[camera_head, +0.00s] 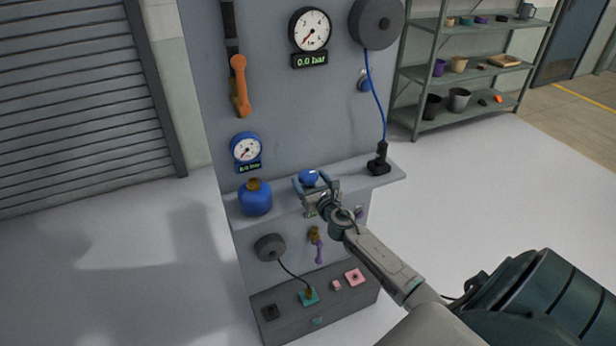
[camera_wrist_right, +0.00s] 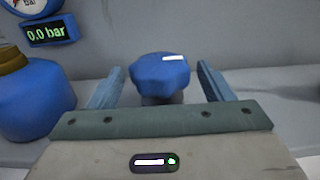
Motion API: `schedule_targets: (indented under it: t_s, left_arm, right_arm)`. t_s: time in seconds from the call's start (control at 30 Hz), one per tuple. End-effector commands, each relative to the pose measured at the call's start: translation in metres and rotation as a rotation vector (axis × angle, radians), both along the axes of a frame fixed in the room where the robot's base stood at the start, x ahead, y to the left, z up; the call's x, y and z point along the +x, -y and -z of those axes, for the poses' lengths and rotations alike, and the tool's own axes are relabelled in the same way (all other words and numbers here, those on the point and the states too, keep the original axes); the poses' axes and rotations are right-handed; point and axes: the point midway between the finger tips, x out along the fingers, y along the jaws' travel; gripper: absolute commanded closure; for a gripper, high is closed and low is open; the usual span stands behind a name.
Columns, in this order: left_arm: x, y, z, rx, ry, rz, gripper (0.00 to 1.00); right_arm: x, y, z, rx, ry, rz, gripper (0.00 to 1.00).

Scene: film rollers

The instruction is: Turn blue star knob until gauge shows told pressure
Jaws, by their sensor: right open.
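The blue star knob (camera_head: 309,177) sits on the grey ledge of the panel; in the right wrist view the knob (camera_wrist_right: 160,75) has a white mark on its top. My right gripper (camera_head: 318,185) is open at the knob. In the wrist view its two fingers stand on either side of the knob, with gaps on both sides. A small blue gauge (camera_head: 246,149) on the panel reads 0.0 bar; its display (camera_wrist_right: 47,32) also shows in the wrist view. A larger black gauge (camera_head: 311,31) above reads 0.0 bar. My left gripper is out of view.
A blue bottle (camera_head: 256,198) with a brass cap stands left of the knob. A black plug-like device (camera_head: 378,160) on a blue cable stands at the ledge's right. A lower box (camera_head: 355,295) carries pink and green parts. A shelf (camera_head: 455,75) stands behind right.

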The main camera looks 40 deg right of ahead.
Motion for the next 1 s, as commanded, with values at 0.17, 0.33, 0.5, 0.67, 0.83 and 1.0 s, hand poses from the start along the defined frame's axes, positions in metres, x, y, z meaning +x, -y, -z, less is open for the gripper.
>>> schedule_targets:
  t_s: [0.17, 0.33, 0.5, 0.67, 0.83, 1.0]
  left_arm:
    - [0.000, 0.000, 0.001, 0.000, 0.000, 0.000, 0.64]
    - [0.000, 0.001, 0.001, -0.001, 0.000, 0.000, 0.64]
    - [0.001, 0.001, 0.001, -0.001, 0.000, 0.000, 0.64]
    - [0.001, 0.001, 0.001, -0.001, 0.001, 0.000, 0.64]
    - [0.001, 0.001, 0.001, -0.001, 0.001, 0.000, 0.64]
    - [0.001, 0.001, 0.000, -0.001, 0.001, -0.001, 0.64]
  right_arm:
    - [0.016, 0.004, 0.001, 0.000, 0.000, 0.000, 0.26]
    - [0.020, 0.005, 0.000, 0.001, 0.000, 0.000, 0.26]
    - [0.020, 0.004, 0.000, 0.001, 0.000, 0.000, 0.26]
    - [0.019, 0.005, 0.000, 0.001, -0.001, 0.000, 0.54]
    - [0.019, 0.004, 0.001, 0.001, -0.001, 0.000, 0.71]
    - [0.019, 0.004, 0.000, 0.002, 0.000, 0.017, 0.71]
